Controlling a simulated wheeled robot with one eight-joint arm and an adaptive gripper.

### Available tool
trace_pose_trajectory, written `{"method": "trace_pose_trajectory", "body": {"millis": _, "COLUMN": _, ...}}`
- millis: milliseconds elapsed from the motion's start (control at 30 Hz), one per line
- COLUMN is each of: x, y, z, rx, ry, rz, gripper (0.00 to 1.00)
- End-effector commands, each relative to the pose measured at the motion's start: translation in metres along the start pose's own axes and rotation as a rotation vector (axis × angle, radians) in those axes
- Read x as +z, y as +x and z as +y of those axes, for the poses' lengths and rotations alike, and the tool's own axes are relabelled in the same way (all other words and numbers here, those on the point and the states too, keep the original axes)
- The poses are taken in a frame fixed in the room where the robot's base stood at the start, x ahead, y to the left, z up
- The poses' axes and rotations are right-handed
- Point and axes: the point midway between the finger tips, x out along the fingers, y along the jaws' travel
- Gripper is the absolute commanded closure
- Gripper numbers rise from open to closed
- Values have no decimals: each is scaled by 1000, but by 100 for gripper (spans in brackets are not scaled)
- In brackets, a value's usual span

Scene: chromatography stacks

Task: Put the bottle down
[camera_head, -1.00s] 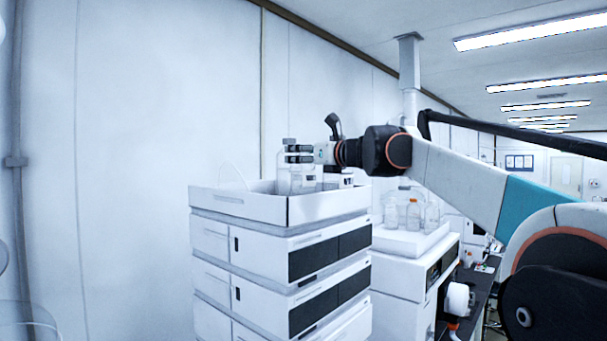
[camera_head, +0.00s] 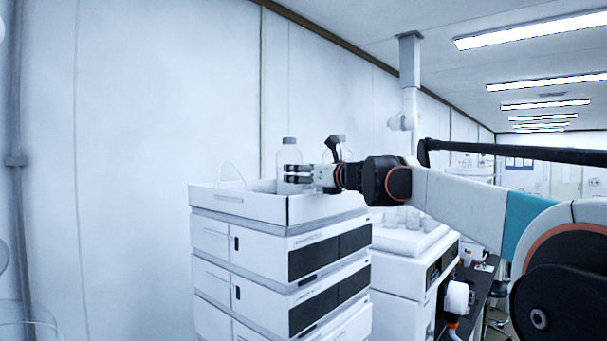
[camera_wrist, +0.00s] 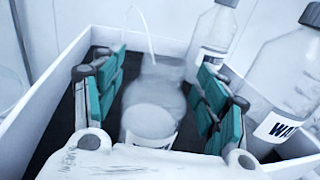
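A clear bottle (camera_wrist: 152,108) with a white label stands between my gripper's teal-padded fingers in the wrist view. My gripper (camera_wrist: 158,95) has one finger on each side, and both pads look close against the bottle. In the head view my gripper (camera_head: 300,173) reaches from the right, just above the front wall of the white tray (camera_head: 260,209) on the stack. The held bottle's lower part is hidden behind that wall in the head view. Whether its base touches the tray floor cannot be seen.
Two capped bottles stand to the right in the wrist view: one farther back (camera_wrist: 212,35), one nearer (camera_wrist: 285,88). A thin pale tube (camera_wrist: 146,32) curves up near the tray's back. Right of the stack, a lower white unit (camera_head: 400,242) bears several small bottles.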

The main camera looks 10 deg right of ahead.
Motion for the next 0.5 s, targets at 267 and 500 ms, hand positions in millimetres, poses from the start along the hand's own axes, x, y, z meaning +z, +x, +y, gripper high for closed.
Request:
{"method": "trace_pose_trajectory", "body": {"millis": 267, "x": 0, "y": 0, "z": 0, "rx": 0, "ry": 0, "rz": 0, "gripper": 24}}
{"method": "trace_pose_trajectory", "body": {"millis": 500, "x": 3, "y": -10, "z": 0, "rx": -2, "ry": 0, "rz": 0, "gripper": 24}}
